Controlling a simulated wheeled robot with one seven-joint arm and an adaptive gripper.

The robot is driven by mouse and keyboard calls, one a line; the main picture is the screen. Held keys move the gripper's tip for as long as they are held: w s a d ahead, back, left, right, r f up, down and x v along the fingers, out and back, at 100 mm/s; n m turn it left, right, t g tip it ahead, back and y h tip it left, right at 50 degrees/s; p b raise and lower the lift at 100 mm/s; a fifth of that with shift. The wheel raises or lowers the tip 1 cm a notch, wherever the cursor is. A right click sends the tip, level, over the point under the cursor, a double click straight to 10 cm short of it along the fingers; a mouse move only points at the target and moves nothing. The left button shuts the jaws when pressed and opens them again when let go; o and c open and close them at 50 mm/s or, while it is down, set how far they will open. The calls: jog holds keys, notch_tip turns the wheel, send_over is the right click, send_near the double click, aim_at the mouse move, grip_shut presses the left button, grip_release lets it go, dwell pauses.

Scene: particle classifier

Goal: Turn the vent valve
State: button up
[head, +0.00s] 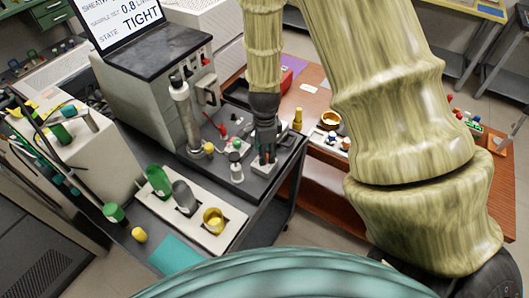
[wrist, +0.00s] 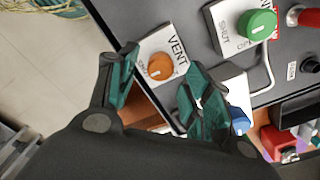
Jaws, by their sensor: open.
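The vent valve is an orange round knob (wrist: 160,66) on a white plate marked VENT (wrist: 172,42) in the wrist view. My gripper (wrist: 161,77) is open, with its dark green fingers on either side of the knob in the picture. I cannot tell whether they touch it. In the head view my gripper (head: 266,155) points down over a small white plate (head: 263,170) at the front right corner of the dark panel. The knob itself is hidden there by my fingers.
A green knob (wrist: 257,24) on a plate marked SHUT sits close by, with a bent metal tube (wrist: 266,75) beside it. A blue knob (wrist: 239,121) is partly behind my right finger. A screen reading TIGHT (head: 122,18) stands behind; a cup rack (head: 222,240) is in front.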

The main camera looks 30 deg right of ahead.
jog(key=shift+f, duration=1.05)
jog(key=shift+c, duration=0.4)
jog(key=c, duration=1)
